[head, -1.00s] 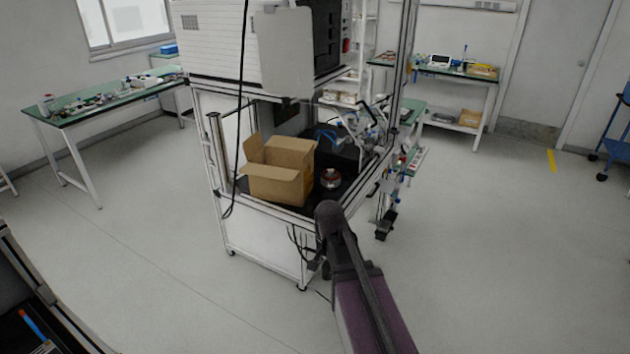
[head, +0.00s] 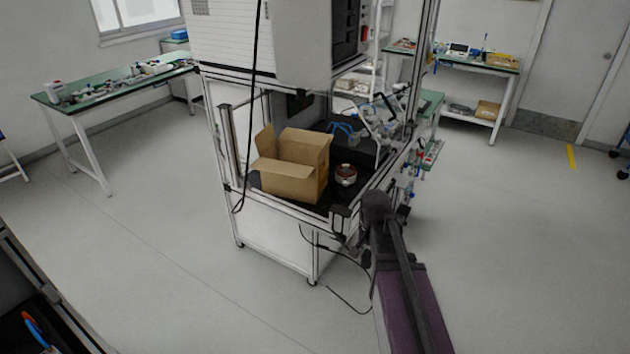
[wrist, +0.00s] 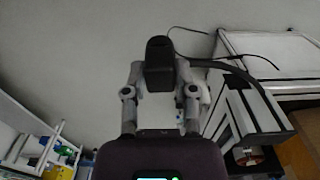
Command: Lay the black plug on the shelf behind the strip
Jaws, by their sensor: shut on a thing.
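The black plug (wrist: 159,62) is held upright between the two fingers of my gripper (wrist: 160,78) in the wrist view. A black cable (wrist: 235,70) runs from it to the right, past the stand's frame. In the head view my arm reaches to the front right corner of the test stand. The gripper and the plug cannot be made out clearly there. A thin black cable (head: 345,297) hangs below that corner. I cannot tell for certain which part is the strip or which shelf lies behind it.
The stand's black deck (head: 335,205) carries an open cardboard box (head: 290,182) and a round copper-coloured stator (head: 346,175). Aluminium posts and a white cabinet (head: 235,40) frame it. A green-topped bench (head: 110,82) stands at the left.

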